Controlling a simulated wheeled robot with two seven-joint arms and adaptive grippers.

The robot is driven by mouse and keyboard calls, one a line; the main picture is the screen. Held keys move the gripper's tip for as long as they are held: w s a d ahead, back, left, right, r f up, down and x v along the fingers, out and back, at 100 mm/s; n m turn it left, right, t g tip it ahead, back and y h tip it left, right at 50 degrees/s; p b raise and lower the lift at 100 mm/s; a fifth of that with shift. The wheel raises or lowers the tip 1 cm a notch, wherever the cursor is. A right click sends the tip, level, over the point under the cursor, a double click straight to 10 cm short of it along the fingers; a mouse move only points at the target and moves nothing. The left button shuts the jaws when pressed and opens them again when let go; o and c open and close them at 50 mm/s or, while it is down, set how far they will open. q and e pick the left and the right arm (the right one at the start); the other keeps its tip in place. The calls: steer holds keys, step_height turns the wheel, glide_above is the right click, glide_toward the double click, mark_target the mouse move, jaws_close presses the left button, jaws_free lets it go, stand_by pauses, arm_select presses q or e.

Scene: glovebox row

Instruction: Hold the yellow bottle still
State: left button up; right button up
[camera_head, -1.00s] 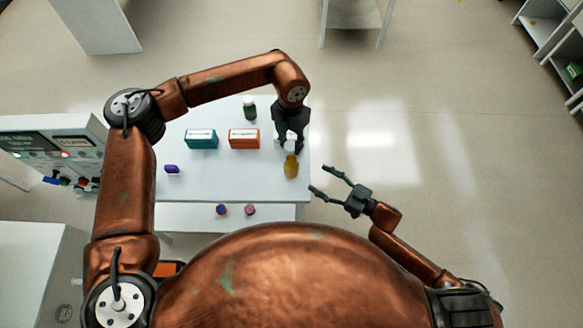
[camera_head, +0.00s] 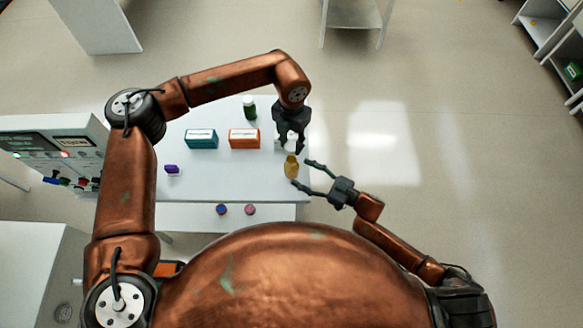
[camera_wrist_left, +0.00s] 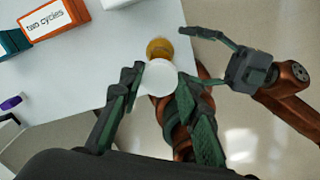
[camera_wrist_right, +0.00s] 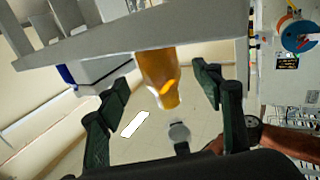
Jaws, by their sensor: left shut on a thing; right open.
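The yellow bottle (camera_head: 291,168) is amber and stands near the table's right edge. My right gripper (camera_head: 302,173) is open just right of it. In the right wrist view the bottle (camera_wrist_right: 160,78) shows between the open fingers, toward their tips, with no clear contact. My left gripper (camera_head: 290,149) is shut on a white round cap-like piece (camera_wrist_left: 160,78). In the left wrist view the bottle (camera_wrist_left: 159,47) shows just beyond that piece. In the right wrist view the white piece (camera_wrist_right: 180,132) appears apart from the bottle's neck end.
On the white table (camera_head: 240,180) stand a teal box (camera_head: 201,139), an orange box (camera_head: 244,138) and a green bottle (camera_head: 249,108). A purple item (camera_head: 171,169) lies at the left. Two small round items (camera_head: 236,209) sit on the lower front ledge. Floor right of the table is clear.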

mark_target(292, 167)
steer(key=shift+x, duration=2.7)
jaws_close()
